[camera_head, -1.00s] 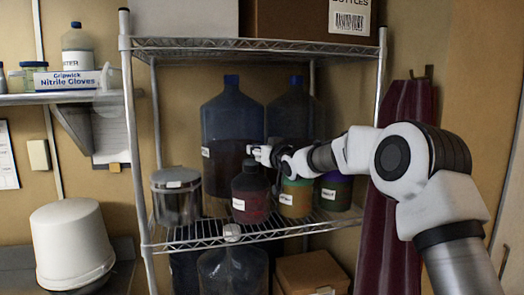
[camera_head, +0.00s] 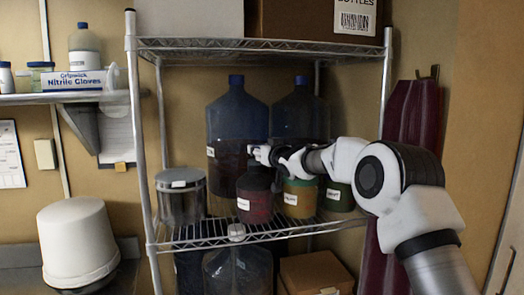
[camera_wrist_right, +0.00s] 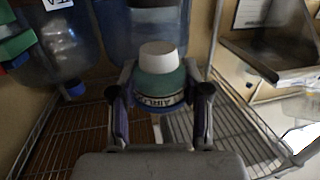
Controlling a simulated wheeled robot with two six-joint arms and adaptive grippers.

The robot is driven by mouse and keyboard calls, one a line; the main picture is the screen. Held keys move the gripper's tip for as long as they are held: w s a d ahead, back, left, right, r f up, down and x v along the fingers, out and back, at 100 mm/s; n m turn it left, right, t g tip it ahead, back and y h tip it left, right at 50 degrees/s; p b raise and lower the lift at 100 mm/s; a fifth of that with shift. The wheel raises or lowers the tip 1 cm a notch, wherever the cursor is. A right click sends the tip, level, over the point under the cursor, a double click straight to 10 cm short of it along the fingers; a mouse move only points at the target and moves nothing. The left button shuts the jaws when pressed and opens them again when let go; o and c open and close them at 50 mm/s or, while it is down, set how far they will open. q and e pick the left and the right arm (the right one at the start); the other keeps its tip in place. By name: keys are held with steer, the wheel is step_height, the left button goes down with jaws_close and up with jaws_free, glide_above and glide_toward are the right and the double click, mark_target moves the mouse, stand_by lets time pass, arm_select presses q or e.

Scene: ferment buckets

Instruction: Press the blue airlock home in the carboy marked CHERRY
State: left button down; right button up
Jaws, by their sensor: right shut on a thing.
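My right gripper (camera_head: 258,153) reaches in from the right, at the shelf's middle, just above a dark jug with reddish contents (camera_head: 256,197). In the right wrist view, which looks upside down, the gripper (camera_wrist_right: 160,100) is shut on the airlock (camera_wrist_right: 160,86): a teal body with a blue band, a white end and a label starting "AIRL". The airlock's white end is clear of the fingers. Two large blue carboys (camera_head: 237,115) (camera_head: 299,108) stand behind. Their labels are too small to read, so I cannot tell which is CHERRY. My left gripper is not in view.
A metal pot (camera_head: 181,203) stands left of the jug. An orange container (camera_head: 299,200) and a green one (camera_head: 340,195) stand to its right. The wire shelf (camera_head: 205,236) has posts at its sides, and another shelf (camera_head: 260,45) lies above.

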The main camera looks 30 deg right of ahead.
steer(key=shift+w+f, duration=0.2)
steer(key=shift+w, duration=0.65)
steer(key=shift+w+f, duration=0.15)
steer(key=shift+w, duration=0.7)
steer(key=shift+w+d, duration=0.1)
steer(key=shift+w, duration=0.05)
steer(key=shift+w+d+f, duration=0.1)
steer(key=shift+w, duration=0.45)
steer(key=shift+f, duration=0.15)
steer(key=shift+s+f+b, duration=0.1)
steer(key=shift+f+b, duration=0.25)
steer(key=shift+b, duration=0.1)
steer(key=shift+f, duration=0.75)
stand_by(2.3)
steer(key=shift+r+p, duration=0.1)
steer(key=shift+p, duration=0.3)
stand_by(0.5)
